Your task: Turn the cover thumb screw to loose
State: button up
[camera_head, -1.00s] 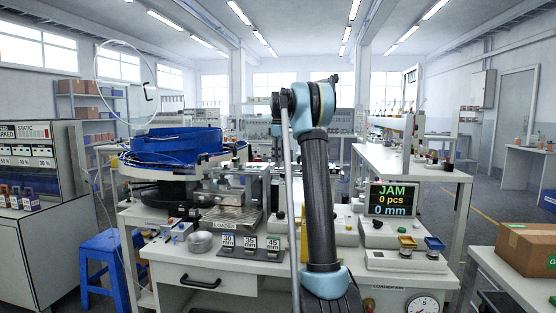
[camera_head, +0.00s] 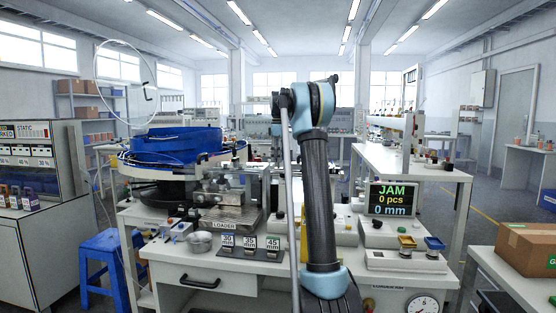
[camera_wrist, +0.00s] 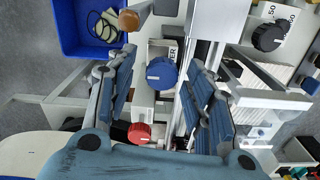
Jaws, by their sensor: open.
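In the wrist view, a round blue knob (camera_wrist: 161,73) with a pale line on its face lies between my fingertips. A white label partly hidden behind it shows the letters "ER", so it may be the cover thumb screw; I cannot be sure. My gripper (camera_wrist: 158,66) is open, with one blue-grey finger on each side of the knob and a visible gap to it. I cannot tell how far the fingertips are above it. In the head view my arm hides the gripper and the knob.
In the wrist view, a red knob (camera_wrist: 139,132) sits below the blue one and a black knob (camera_wrist: 268,37) at upper right. A blue bin (camera_wrist: 72,30) is at upper left. In the head view, a blue bowl feeder (camera_head: 178,141) stands left and a screen (camera_head: 392,199) reads "JAM".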

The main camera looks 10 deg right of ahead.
notch_tip(320, 180, up, 12)
dwell(0.6)
jog(key=shift+f, duration=0.1)
